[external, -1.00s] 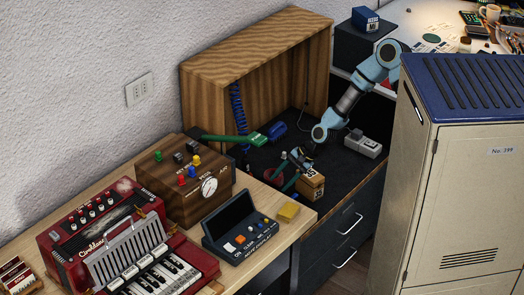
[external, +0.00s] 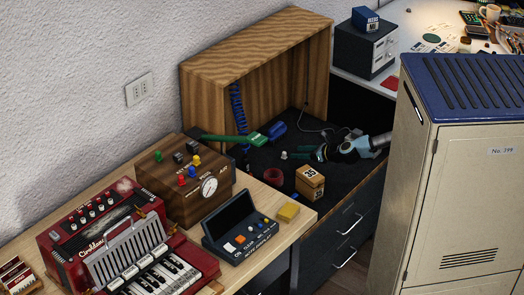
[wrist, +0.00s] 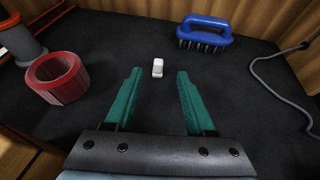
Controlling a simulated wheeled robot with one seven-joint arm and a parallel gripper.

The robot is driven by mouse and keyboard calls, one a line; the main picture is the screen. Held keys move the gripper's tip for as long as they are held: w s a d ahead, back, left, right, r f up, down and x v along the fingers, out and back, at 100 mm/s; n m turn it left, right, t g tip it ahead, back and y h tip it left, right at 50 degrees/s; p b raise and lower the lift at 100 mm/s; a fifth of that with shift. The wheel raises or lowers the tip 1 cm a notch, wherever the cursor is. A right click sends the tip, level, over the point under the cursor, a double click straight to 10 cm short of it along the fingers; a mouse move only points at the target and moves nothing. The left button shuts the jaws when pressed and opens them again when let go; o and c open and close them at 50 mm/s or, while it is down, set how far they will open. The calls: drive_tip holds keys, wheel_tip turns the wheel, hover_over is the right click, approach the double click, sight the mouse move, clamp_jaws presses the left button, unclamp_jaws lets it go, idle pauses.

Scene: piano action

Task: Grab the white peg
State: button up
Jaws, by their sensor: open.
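The small white peg (wrist: 158,67) stands on the dark work surface, ahead of my gripper (wrist: 155,75) in the wrist view. It lies between the lines of the two green fingers, at about the level of their tips or slightly beyond. The fingers are spread wide, with nothing between them. In the external view the white peg (external: 284,155) shows as a small pale spot, left of my gripper (external: 304,154), which is low over the dark surface and points left.
A red tape roll (wrist: 57,78) stands left of the peg, and a blue brush (wrist: 205,35) lies behind it. A grey cable (wrist: 275,75) curves at right. A wooden box marked 35 (external: 310,182) stands near the front edge. Wooden walls (external: 232,70) enclose the back.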

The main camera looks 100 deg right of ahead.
sight(285, 152)
drive_tip(key=x, duration=0.2)
drive_tip(key=b+x, duration=0.1)
drive_tip(key=x, duration=0.4)
drive_tip(key=shift+w+d+f, duration=0.1)
drive_tip(key=shift+w+f, duration=0.15)
drive_tip(key=shift+f, duration=0.2)
clamp_jaws()
